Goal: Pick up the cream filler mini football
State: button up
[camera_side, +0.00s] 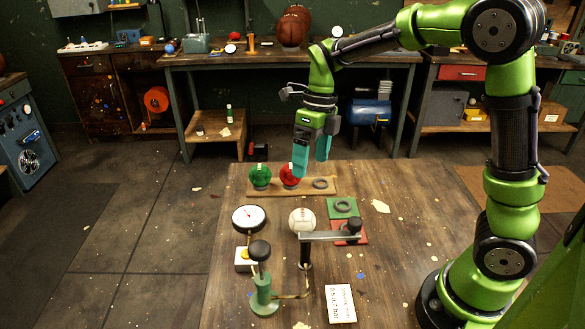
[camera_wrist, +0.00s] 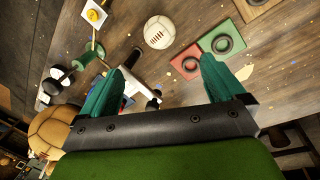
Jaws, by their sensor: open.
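The cream mini football (camera_side: 302,220) rests on the wooden table, behind a flat grey bar in the side view that hides a little of its lower edge. In the wrist view the cream ball (camera_wrist: 159,32) is at the top centre, beyond the fingertips. My gripper (camera_side: 311,168) hangs above the far part of the table with its teal fingers pointing down. It is higher than the ball and behind it in the side view. In the wrist view my gripper (camera_wrist: 162,65) has its two fingers wide apart with nothing between them.
A dial gauge (camera_side: 249,218) and a green pump stand (camera_side: 264,295) are left of the ball. The grey lever bar (camera_side: 330,236) runs close in front. Green (camera_side: 260,175) and red (camera_side: 290,174) balls sit on a wooden board behind. Ring pads (camera_side: 342,207) lie to the right.

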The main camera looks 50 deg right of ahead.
aim_at(304, 210)
jog(key=a+f, duration=0.1)
jog(key=f, duration=0.4)
jog(key=a+f, duration=0.1)
jog(key=f, duration=0.4)
jog(key=a+f, duration=0.1)
jog(key=f, duration=0.5)
jog(key=shift+s, duration=0.3)
jog(key=c, duration=1.1)
